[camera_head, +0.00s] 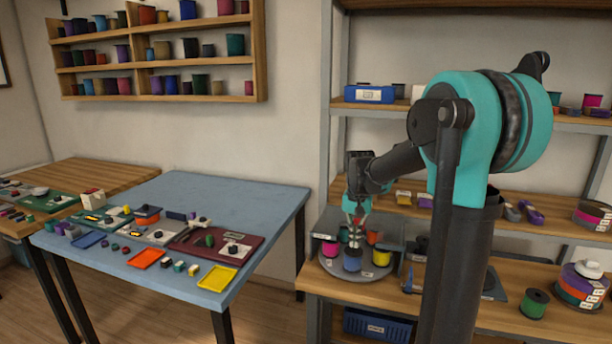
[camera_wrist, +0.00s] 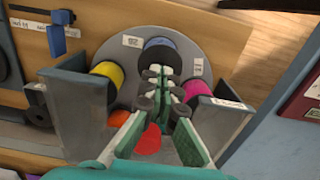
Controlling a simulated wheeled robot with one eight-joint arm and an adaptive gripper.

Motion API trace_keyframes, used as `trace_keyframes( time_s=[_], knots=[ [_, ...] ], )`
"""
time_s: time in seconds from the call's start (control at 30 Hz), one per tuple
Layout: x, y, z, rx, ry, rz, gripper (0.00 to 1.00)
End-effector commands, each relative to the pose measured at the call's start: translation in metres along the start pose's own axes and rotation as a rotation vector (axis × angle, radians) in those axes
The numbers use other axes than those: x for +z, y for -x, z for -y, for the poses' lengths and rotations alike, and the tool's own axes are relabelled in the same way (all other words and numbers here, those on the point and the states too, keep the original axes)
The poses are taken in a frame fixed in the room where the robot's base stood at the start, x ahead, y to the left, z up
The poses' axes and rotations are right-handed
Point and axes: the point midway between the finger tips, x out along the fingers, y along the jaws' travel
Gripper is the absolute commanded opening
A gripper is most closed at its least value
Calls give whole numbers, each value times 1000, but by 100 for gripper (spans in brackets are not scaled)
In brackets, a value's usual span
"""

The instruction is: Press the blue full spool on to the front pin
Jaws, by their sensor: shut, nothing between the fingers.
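The blue spool (camera_head: 352,263) stands at the front of a round grey plate (camera_head: 338,271) on the wooden bench. It also shows in the wrist view (camera_wrist: 160,44), partly hidden behind my fingertips. My gripper (camera_head: 356,232) points down from above, its tips over or close to the blue spool's top. Its fingers also show in the wrist view (camera_wrist: 161,82), shut with nothing between them. I cannot tell whether the tips touch the spool. The front pin is hidden, so how far down the spool sits cannot be seen.
Magenta (camera_head: 330,248), yellow (camera_head: 382,257) and orange (camera_head: 374,237) spools stand on the same plate near my fingers. Grey upright panels (camera_wrist: 76,112) flank the plate. A green spool (camera_head: 534,303) stands on the bench at right. A blue table (camera_head: 235,205) is at left.

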Motion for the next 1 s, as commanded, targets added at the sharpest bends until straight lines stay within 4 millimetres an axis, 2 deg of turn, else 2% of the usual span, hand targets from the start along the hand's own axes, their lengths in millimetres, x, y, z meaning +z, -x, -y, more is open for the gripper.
trace_keyframes(
  time_s=[0.53, 1.0],
  knots=[
    [0, 0, 0, 0, 0, 0, 0],
    [0, -9, 0, 0, 0, 0, 0]
  ],
)
